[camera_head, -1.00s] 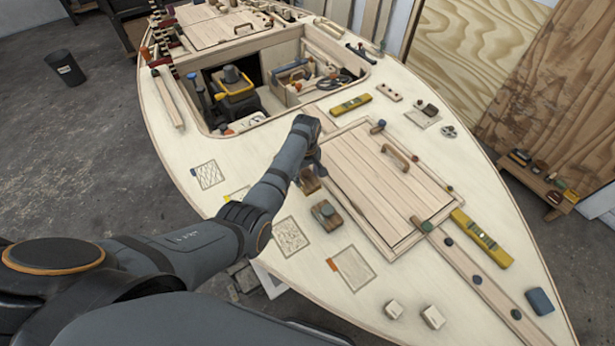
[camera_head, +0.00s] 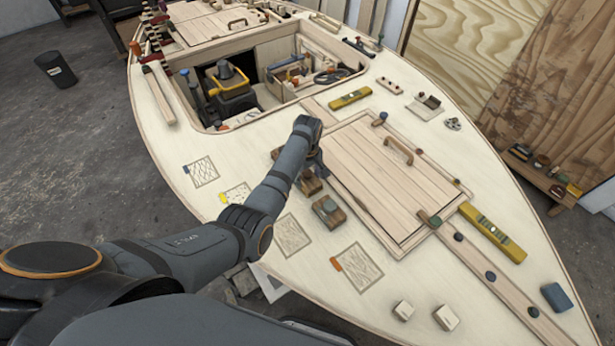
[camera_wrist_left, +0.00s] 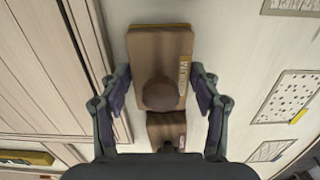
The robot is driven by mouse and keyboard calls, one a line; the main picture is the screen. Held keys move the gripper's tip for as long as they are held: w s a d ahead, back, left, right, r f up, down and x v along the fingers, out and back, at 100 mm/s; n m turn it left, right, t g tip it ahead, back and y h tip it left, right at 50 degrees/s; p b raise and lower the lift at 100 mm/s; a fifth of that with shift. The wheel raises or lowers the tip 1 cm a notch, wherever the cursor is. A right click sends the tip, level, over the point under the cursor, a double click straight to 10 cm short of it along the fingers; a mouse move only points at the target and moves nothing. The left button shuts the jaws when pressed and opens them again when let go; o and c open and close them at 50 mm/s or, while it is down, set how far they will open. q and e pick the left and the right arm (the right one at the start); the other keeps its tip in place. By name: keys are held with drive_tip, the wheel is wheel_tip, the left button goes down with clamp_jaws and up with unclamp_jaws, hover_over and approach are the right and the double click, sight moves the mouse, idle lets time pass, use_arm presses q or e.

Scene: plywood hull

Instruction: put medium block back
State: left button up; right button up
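A brown block with a round knob fills the middle of the left wrist view (camera_wrist_left: 160,50). My left gripper (camera_wrist_left: 160,82) is open, with one finger on either side of this block; contact is not clear. A smaller brown block (camera_wrist_left: 166,128) lies below it in the wrist view. A block with a green knob (camera_head: 328,210) sits nearby on the deck. My right gripper is not in view.
Marked outlines lie on the pale deck, including a yellow-tagged one (camera_head: 236,195) and an orange-tagged one (camera_head: 358,267). The hatch (camera_head: 390,178) has a raised handle. An open cockpit (camera_head: 265,95) holds tools. Two small pale blocks (camera_head: 446,317) lie near the front.

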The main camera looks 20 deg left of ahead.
sight(307, 173)
use_arm(q)
drive_tip(key=shift+o, duration=1.2)
drive_tip(key=shift+a, duration=0.1)
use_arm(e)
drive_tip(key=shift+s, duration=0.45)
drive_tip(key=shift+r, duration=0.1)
use_arm(q)
drive_tip(key=shift+r, duration=0.45)
wheel_tip(307, 173, up, 11)
drive_tip(key=shift+r, duration=0.2)
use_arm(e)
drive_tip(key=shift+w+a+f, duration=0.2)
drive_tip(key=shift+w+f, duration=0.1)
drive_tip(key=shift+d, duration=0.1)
